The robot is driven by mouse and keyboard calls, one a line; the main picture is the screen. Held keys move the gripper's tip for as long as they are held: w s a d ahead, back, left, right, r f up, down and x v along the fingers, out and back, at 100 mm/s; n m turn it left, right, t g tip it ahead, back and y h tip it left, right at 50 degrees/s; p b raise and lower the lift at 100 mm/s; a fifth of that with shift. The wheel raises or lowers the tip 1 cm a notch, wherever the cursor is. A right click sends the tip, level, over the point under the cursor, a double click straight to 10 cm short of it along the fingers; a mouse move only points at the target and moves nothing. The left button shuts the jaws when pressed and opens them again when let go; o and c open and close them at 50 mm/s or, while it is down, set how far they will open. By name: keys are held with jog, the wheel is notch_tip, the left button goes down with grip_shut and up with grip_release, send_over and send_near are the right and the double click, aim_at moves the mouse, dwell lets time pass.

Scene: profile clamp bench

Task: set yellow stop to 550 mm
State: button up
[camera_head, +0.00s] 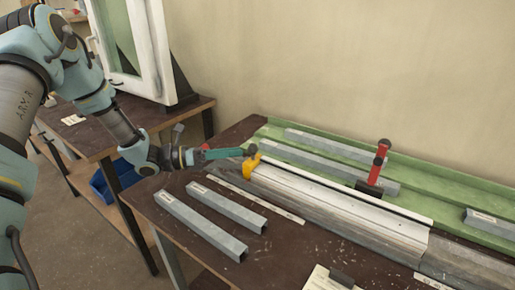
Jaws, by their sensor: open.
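The yellow stop (251,166) sits at the left end of the pale metal rail (340,199) on the bench. A dark round knob (253,149) shows at its top. My gripper (240,154) reaches in from the left, with its tip right beside the knob and the stop. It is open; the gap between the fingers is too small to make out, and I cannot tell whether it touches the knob. A pale scale strip (259,197) lies along the front of the rail. Its marks are too small to read.
A red clamp (378,166) stands upright behind the rail. Grey profiles lie in front (225,207) and on the green bed behind (328,165). A note (331,281) lies at the front edge. A window frame (136,45) stands on another table at left.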

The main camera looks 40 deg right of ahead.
aim_at(263, 157)
jog(key=p+x, duration=0.3)
jog(key=x, duration=0.6)
jog(key=shift+s+d, duration=0.1)
jog(key=shift+s, duration=0.1)
grip_shut()
dwell(1.1)
